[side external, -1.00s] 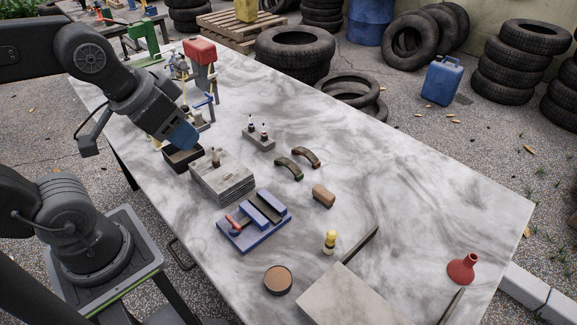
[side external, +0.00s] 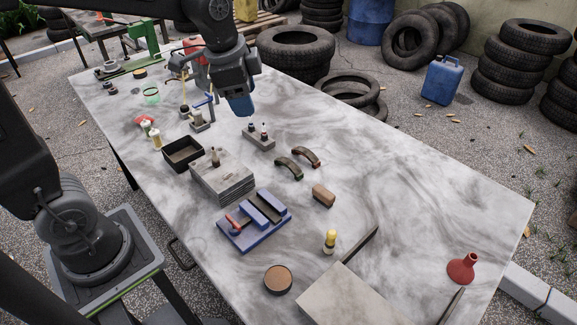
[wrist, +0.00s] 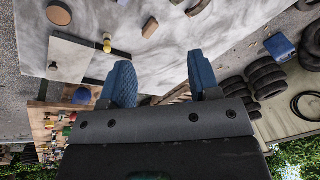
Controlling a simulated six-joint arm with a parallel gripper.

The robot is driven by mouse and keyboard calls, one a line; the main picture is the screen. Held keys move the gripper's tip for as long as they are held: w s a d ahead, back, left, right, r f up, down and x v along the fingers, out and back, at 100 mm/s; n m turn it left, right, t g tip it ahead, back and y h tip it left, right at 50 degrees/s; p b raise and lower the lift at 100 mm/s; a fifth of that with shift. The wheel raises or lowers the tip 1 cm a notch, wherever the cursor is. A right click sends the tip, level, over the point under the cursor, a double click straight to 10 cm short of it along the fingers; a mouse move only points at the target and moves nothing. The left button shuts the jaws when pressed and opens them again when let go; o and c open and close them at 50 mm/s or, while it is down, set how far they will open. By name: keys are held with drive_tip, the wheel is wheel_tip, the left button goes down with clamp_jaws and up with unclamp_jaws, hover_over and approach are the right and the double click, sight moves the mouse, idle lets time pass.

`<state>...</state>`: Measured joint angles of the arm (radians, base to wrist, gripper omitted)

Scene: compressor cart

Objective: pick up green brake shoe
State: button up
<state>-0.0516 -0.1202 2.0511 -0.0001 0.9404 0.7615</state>
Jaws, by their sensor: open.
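The green brake shoe (side external: 289,168) is a dark curved piece with green ends, lying on the marble table right of centre in the side view. A similar red-ended brake shoe (side external: 306,157) lies close behind it, to its right. My gripper (side external: 240,108) has blue fingertips and hangs above the table, up and left of both shoes, near a grey holder with small bottles. In the wrist view my gripper (wrist: 163,80) is open, its fingers apart with nothing between them. Two curved pieces show at that view's top edge, too small and cut off to tell their colours.
A brown block (side external: 323,195) lies just in front of the shoes. The grey bottle holder (side external: 259,141) stands left of them. A stack of grey plates (side external: 223,181) and a blue fixture (side external: 254,222) stand nearer me. The table right of the shoes is clear.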

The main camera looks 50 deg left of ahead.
drive_tip(key=w+a+f+m+g, duration=0.1)
drive_tip(key=w+f+m, duration=0.25)
drive_tip(key=w, duration=0.25)
drive_tip(key=m+g, duration=0.2)
drive_tip(key=m, duration=0.4)
hover_over(289, 162)
wheel_tip(289, 162, down, 12)
wheel_tip(289, 162, down, 8)
drive_tip(key=shift+a+r, duration=0.15)
drive_tip(key=shift+r, duration=0.1)
drive_tip(key=shift+f, duration=3.05)
clamp_jaws()
